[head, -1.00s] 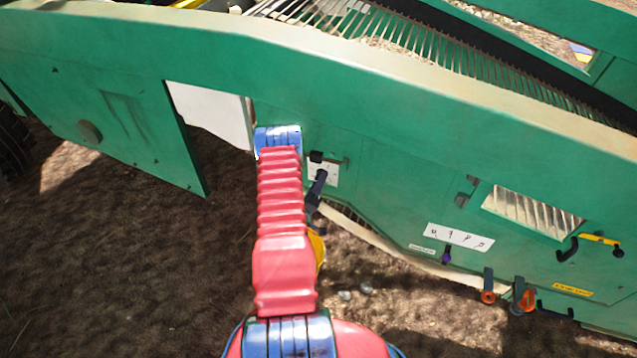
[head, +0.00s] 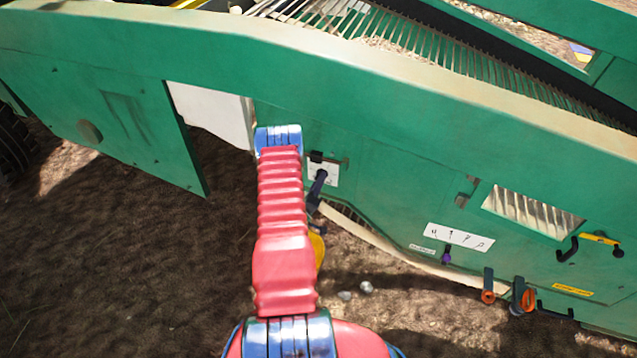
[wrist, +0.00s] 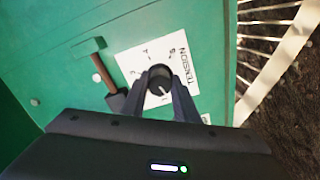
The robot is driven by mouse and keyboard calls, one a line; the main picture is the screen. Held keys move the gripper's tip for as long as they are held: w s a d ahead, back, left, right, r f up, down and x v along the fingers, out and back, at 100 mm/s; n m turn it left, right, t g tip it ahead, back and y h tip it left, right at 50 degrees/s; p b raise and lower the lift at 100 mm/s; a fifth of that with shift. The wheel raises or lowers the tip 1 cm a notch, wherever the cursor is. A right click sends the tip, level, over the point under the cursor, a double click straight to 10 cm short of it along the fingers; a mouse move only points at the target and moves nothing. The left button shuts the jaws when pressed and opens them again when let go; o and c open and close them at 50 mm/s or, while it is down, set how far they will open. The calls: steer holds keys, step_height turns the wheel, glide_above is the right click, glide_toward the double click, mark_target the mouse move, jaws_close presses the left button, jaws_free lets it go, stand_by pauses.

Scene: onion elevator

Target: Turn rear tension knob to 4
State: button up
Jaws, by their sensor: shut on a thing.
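The rear tension knob (wrist: 160,78) is a dark round knob with a pale pointer line. It sits on a white plate (wrist: 182,47) marked TENSION with a number scale. My gripper (wrist: 160,92) is shut on the knob, one dark finger on each side. The pointer runs toward the lower right in the wrist view, and I cannot tell which number it is set to. In the head view the white plate (head: 330,170) shows on the green side panel. My gripper (head: 319,180) is there in front of it, and the knob is hidden.
A brown-handled lever with a dark end (wrist: 104,75) is close beside the plate. The green panel (head: 390,190) also carries a purple knob (head: 446,257) under a white label (head: 460,237), orange-and-black levers (head: 522,296) and a yellow bar (head: 600,238). Open soil lies below.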

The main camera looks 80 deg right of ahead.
steer(key=shift+w+m, duration=0.1)
steer(key=shift+m, duration=0.2)
steer(key=shift+a+f+n, duration=0.1)
steer(key=shift+n, duration=8.65)
steer(key=shift+f+n, duration=0.1)
steer(key=shift+n, duration=8.65)
steer(key=o, duration=1.1)
steer(key=shift+r, duration=0.15)
steer(key=shift+c, duration=0.2)
